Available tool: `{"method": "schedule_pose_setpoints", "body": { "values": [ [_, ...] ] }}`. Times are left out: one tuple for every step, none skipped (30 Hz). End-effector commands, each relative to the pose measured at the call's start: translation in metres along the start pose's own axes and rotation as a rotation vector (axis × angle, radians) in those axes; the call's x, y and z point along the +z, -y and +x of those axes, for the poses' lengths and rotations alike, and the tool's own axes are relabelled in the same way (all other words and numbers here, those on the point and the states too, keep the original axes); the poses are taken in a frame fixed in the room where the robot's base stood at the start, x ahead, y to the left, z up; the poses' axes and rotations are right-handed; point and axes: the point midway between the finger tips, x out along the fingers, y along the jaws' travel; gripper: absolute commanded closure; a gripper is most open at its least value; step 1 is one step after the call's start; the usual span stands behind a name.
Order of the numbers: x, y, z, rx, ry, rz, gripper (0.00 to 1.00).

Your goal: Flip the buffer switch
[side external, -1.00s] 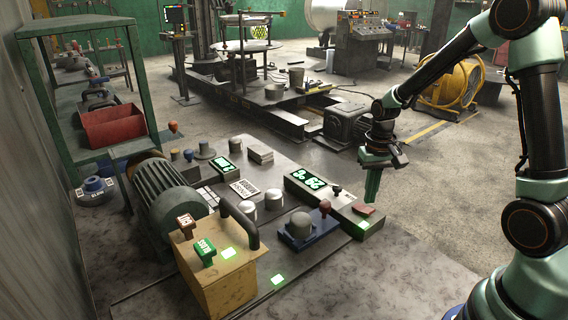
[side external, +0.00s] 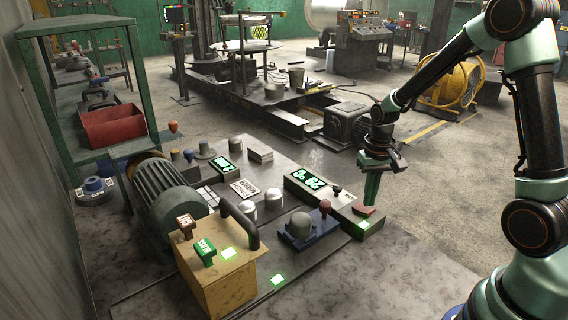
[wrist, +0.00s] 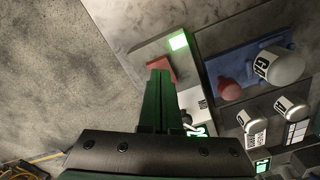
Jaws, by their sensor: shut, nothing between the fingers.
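A red rocker switch (side external: 363,210) sits on the near right end of the grey control box (side external: 346,213). In the wrist view the red switch (wrist: 161,65) shows just beyond my fingertips, partly covered by them. My gripper (side external: 371,201), with green fingers, points down right at the switch. In the wrist view the fingers of my gripper (wrist: 158,76) are together, with nothing between them. I cannot tell whether the tips touch the switch. A lit green square (wrist: 178,42) is on the box beside the switch.
A black knob (side external: 336,189) and a lit green display (side external: 306,180) are on the same box. A blue fixture with a red knob (side external: 325,207) stands close to the left. A wooden box (side external: 222,279) is nearer the camera. Bare floor lies to the right.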

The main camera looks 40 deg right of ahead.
Motion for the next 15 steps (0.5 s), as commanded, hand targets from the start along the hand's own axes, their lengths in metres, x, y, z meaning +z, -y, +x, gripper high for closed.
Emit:
{"method": "schedule_pose_setpoints", "body": {
  "values": [
    [0.0002, 0.0, 0.0009, 0.0, 0.001, 0.0, 1.0],
    [0.0001, 0.0, 0.0013, 0.0, 0.0, 0.0, 1.0],
    [0.0001, 0.0, 0.0018, 0.0, 0.0, 0.0, 1.0],
    [0.0001, 0.0, 0.0022, 0.0, 0.0, 0.0, 1.0],
    [0.0001, 0.0, 0.0027, 0.0, 0.0, 0.0, 1.0],
    [0.0, 0.0, 0.0032, 0.0, 0.0, 0.0, 1.0],
    [0.0001, 0.0, 0.0036, 0.0, 0.0, 0.0, 1.0],
    [0.0001, 0.0, 0.0041, 0.0, 0.0, 0.0, 1.0],
    [0.0001, 0.0, 0.0046, 0.0, 0.0, 0.0, 1.0],
    [0.0001, 0.0, 0.0051, 0.0, 0.0, 0.0, 1.0],
    [0.0002, 0.0, 0.0055, 0.0, 0.001, 0.0, 1.0],
    [0.0002, -0.0001, 0.0061, 0.0, 0.001, 0.0, 1.0],
    [0.0003, -0.0001, 0.0065, 0.0, 0.001, 0.0, 1.0],
    [0.0003, -0.0001, 0.0069, 0.0, 0.001, 0.0, 1.0],
    [0.0003, -0.0001, 0.0075, 0.0, 0.001, 0.0, 1.0]
  ]
}}
